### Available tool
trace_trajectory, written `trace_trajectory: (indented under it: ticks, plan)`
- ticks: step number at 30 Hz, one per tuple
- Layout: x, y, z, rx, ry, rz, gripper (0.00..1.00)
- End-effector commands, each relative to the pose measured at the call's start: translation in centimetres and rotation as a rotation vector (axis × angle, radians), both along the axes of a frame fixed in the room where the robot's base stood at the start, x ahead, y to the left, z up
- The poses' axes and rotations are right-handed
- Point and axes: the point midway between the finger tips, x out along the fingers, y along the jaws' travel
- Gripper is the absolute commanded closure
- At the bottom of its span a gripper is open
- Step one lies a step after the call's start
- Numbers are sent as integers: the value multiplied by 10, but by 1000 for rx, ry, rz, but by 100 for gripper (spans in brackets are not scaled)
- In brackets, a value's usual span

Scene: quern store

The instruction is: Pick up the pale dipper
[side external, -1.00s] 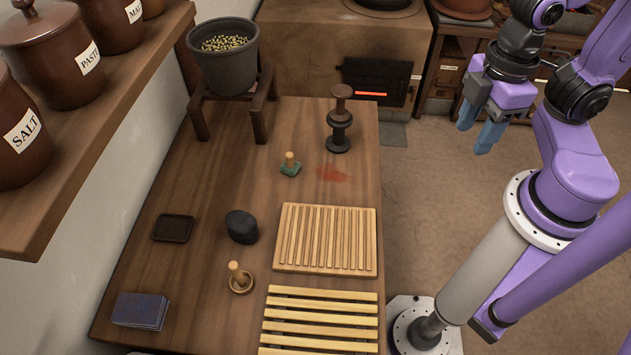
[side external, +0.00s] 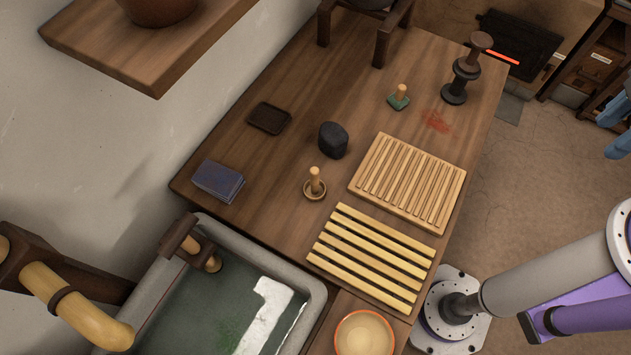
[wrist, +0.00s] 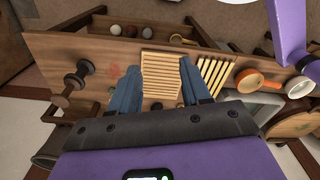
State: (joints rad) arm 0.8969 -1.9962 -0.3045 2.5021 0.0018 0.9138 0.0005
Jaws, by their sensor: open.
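My gripper (side external: 612,130) is at the right edge of the side external view, partly cut off, away from the table over the floor. In the wrist view its two blue fingers (wrist: 159,66) are spread apart with nothing held between them. A round orange-rimmed vessel with a pale inside (side external: 364,335) sits at the bottom of the side external view. The wrist view shows an orange vessel with a handle (wrist: 250,79) and a paler round thing (wrist: 298,87) beyond it. I cannot tell for sure which of these is the pale dipper.
The wooden table (side external: 275,190) holds a grooved board (side external: 408,180), a slatted rack (side external: 370,258), a dark block (side external: 333,140), a dark tray (side external: 269,118), blue cloths or tiles (side external: 218,181) and a dark turned post (side external: 462,70). A stone sink with water (side external: 225,300) adjoins it.

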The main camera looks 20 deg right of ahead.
Motion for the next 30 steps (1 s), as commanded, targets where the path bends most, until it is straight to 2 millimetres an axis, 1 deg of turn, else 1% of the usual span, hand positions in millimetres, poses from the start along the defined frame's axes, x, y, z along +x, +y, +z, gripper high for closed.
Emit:
trace_trajectory:
  ticks: [14,15,22,24,26,29,30]
  plan:
    - [0,0,0,0,0,0,53]
    - [0,0,0,0,0,0,51]
    - [0,2,-1,3,1,-1,51]
    - [2,9,-5,14,6,-7,51]
    - [4,22,-11,36,11,-13,51]
    - [9,55,-27,92,24,-45,51]
    - [12,71,-35,119,28,-63,51]
